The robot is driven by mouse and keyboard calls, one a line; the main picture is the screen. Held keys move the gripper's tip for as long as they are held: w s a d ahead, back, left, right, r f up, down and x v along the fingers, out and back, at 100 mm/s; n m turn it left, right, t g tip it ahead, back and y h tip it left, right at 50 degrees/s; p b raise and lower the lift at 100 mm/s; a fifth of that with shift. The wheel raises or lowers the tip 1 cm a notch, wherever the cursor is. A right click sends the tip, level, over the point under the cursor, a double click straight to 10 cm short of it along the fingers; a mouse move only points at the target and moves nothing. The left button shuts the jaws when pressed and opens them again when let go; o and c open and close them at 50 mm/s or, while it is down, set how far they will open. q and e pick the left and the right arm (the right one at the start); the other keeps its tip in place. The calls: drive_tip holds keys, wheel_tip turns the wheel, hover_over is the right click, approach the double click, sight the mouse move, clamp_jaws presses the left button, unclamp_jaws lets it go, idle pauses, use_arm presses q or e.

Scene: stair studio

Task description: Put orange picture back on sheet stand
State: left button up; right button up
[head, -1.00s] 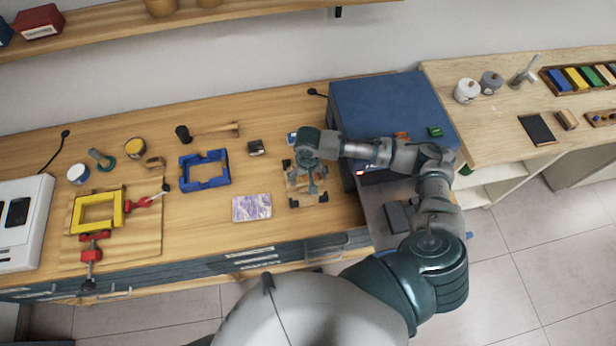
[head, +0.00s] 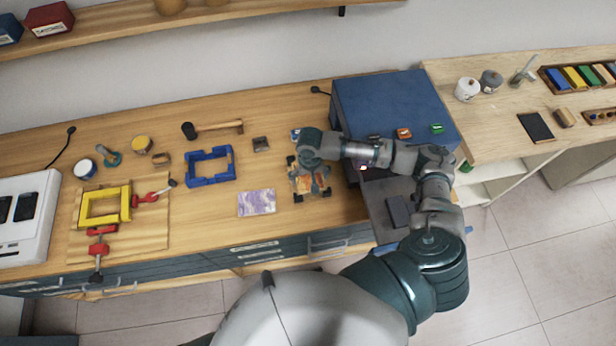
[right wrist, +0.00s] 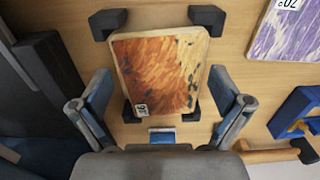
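The orange picture (right wrist: 160,72), an orange and tan sheet with a small label at one corner, fills the middle of the right wrist view. It lies slightly turned among the black corner pieces of the sheet stand (right wrist: 207,17); whether it is fully seated cannot be told. My right gripper (right wrist: 160,92) is open, with one finger on each side of the picture and visible gaps to its edges. In the head view, the picture (head: 312,185) shows partly beneath my right gripper (head: 310,174), which hides much of the stand. My left gripper is not in view.
A purple sheet (head: 257,202) lies left of the stand. A blue frame (head: 209,167), a mallet (head: 215,128) and a yellow frame (head: 105,207) with red clamps lie farther left. A large blue box (head: 390,100) stands close on the right.

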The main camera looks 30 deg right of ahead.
sight(310, 180)
drive_tip(key=shift+d+r, duration=0.1)
drive_tip(key=shift+d, duration=0.15)
wheel_tip(310, 180, up, 12)
drive_tip(key=shift+d+f, duration=0.15)
drive_tip(key=shift+f, duration=0.1)
